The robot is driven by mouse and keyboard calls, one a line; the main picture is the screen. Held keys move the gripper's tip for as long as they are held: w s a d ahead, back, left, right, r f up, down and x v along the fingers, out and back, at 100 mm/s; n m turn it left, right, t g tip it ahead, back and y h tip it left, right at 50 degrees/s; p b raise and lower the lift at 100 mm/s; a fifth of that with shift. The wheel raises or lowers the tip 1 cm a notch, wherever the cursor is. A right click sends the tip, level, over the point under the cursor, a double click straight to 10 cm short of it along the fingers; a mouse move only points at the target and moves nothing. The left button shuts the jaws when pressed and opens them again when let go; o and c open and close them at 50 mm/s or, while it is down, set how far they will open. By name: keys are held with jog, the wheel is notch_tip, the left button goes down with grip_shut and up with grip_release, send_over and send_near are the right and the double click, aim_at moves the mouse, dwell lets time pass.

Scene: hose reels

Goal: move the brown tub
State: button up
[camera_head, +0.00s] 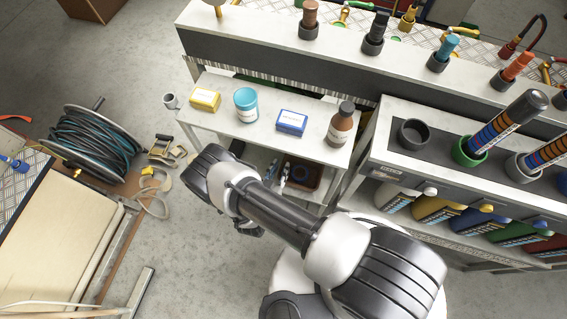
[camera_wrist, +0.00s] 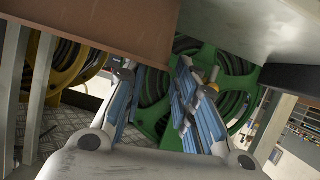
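A brown tub (camera_head: 317,179) sits on the lower shelf of the small white table in the head view. It looks shallow and square, with a dark blue round thing and other small items in or by it; my arm and the tabletop hide part of it. In the wrist view my gripper (camera_wrist: 155,88) has its two blue-padded fingers apart, with nothing seen between them. A large brown surface (camera_wrist: 100,32) fills the upper left there; I cannot tell whether it is the tub.
The white tabletop (camera_head: 265,123) holds a yellow box, a blue-lidded jar, a blue box and a brown bottle. A hose reel (camera_head: 95,145) and a mug (camera_head: 170,101) are left. A bench (camera_head: 377,157) with holders stands right. Green and yellow reels show in the wrist view.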

aim_at(284, 162)
jog(key=shift+b+x, duration=0.5)
jog(key=shift+x, duration=1.85)
jog(key=shift+c, duration=0.4)
grip_shut()
